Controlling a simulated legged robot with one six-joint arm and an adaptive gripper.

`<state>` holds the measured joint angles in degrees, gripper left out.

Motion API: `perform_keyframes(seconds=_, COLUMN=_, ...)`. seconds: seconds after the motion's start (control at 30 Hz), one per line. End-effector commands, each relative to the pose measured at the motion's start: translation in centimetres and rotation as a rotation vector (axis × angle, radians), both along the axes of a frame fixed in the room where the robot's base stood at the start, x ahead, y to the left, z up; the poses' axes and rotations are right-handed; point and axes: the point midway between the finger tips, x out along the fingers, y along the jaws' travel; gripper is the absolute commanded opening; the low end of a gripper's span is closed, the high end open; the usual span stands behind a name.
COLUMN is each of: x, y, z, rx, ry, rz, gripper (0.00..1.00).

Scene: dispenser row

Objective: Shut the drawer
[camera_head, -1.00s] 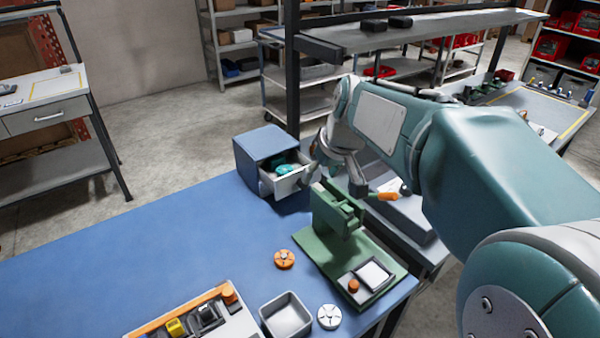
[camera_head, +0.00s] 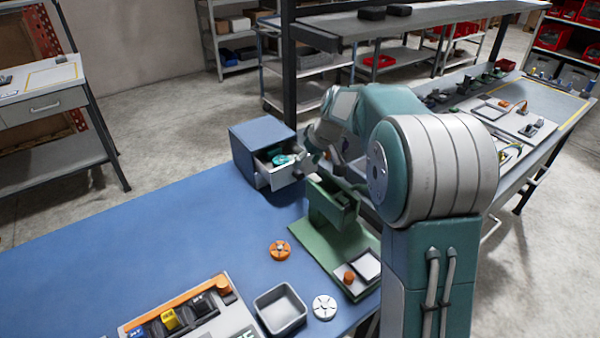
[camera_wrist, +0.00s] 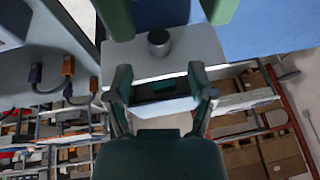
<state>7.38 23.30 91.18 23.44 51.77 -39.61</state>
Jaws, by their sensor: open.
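The drawer (camera_head: 283,176) sticks out of a small blue-grey cabinet (camera_head: 258,143) at the back edge of the blue table. It is open, with a teal object (camera_head: 281,159) inside. In the wrist view, the pale drawer front (camera_wrist: 190,52) with its round grey knob (camera_wrist: 159,42) faces me, and the teal object shows behind it. My gripper (camera_wrist: 160,80) is open, its two fingers apart and nothing between them. In the head view, my gripper (camera_head: 307,163) is just right of the drawer front, partly hidden by my arm. I cannot tell whether it touches the drawer.
A green fixture (camera_head: 331,215) stands close to the drawer, under my arm. An orange disc (camera_head: 280,250), a grey bin (camera_head: 280,309) and a white disc (camera_head: 324,307) lie nearer. The blue table (camera_head: 150,235) is clear on its left and middle.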

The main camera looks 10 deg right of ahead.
Motion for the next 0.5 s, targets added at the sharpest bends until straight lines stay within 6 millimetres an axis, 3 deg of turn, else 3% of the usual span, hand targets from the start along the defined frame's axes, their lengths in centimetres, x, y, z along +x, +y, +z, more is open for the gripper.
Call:
perform_keyframes(seconds=0.23, x=1.2, y=1.2, z=-3.7, rx=0.001, ry=0.001, rz=0.001, gripper=0.71)
perform_keyframes(seconds=0.5, x=1.6, y=1.5, z=-4.7, rx=0.0, ry=-0.001, rz=0.0, gripper=0.71)
